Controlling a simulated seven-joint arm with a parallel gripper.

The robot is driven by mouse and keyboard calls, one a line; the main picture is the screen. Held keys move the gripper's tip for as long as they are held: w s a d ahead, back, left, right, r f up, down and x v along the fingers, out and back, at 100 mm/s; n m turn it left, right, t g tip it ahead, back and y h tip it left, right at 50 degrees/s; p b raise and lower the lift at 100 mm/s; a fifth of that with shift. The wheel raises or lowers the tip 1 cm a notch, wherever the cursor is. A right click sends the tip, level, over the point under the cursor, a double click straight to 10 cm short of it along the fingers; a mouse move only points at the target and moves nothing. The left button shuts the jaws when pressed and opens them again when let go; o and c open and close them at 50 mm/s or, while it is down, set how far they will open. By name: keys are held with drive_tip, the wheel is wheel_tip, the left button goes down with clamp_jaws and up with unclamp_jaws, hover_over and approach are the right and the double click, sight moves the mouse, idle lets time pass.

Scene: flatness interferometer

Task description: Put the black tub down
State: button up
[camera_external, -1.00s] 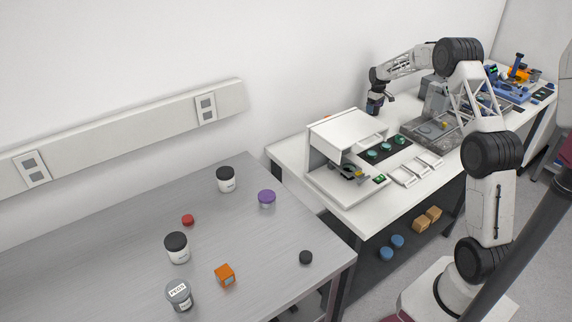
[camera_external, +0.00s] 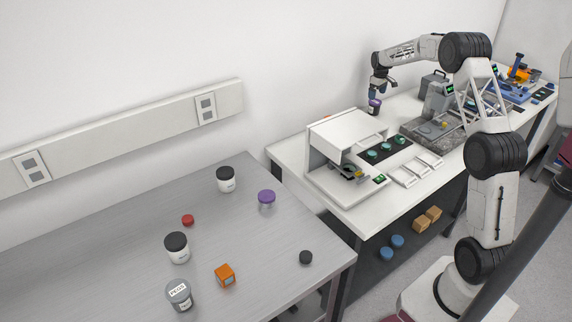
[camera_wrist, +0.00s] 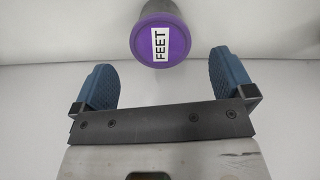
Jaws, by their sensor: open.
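A small dark-looking tub (camera_external: 374,109) with a purple lid stands upright on the white bench close to the wall. In the wrist view its purple lid (camera_wrist: 160,42) faces the camera and carries a white label reading "FEET"; part of its grey body shows behind the lid. My gripper (camera_external: 381,89) is just above the tub and apart from it. In the wrist view the two blue finger pads (camera_wrist: 164,78) are spread wide, with nothing between them, and the tub lies beyond them.
A white instrument (camera_external: 343,150) stands left of the tub, with a dark strip of green discs (camera_external: 387,148) beside it. A grey machine (camera_external: 432,128) stands to the right. Several jars and an orange cube (camera_external: 225,275) stand on the grey table (camera_external: 110,255).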

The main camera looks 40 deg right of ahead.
sight(375, 102)
drive_tip(key=shift+r, duration=2.05)
drive_tip(key=shift+s+a+r, duration=0.1)
drive_tip(key=shift+a+r, duration=0.15)
drive_tip(key=s+a+r+m+t, duration=0.1)
drive_tip(key=s+a+r, duration=0.7)
drive_tip(key=s+a, duration=0.5)
drive_tip(key=s+a+r, duration=0.7)
drive_tip(key=s+a, duration=0.5)
drive_tip(key=a, duration=0.3)
drive_tip(key=s+a+f, duration=0.2)
drive_tip(key=s+a, duration=0.3)
drive_tip(key=s, duration=0.6)
drive_tip(key=s+a+f+t, duration=0.1)
drive_tip(key=s+a, duration=0.4)
drive_tip(key=s, duration=0.7)
drive_tip(key=s+a+f+m, duration=0.1)
drive_tip(key=s+a+f, duration=0.2)
drive_tip(key=s, duration=0.8)
drive_tip(key=shift+s+a+f+t, duration=0.15)
drive_tip(key=shift+a+f+t, duration=0.2)
drive_tip(key=shift+a, duration=0.7)
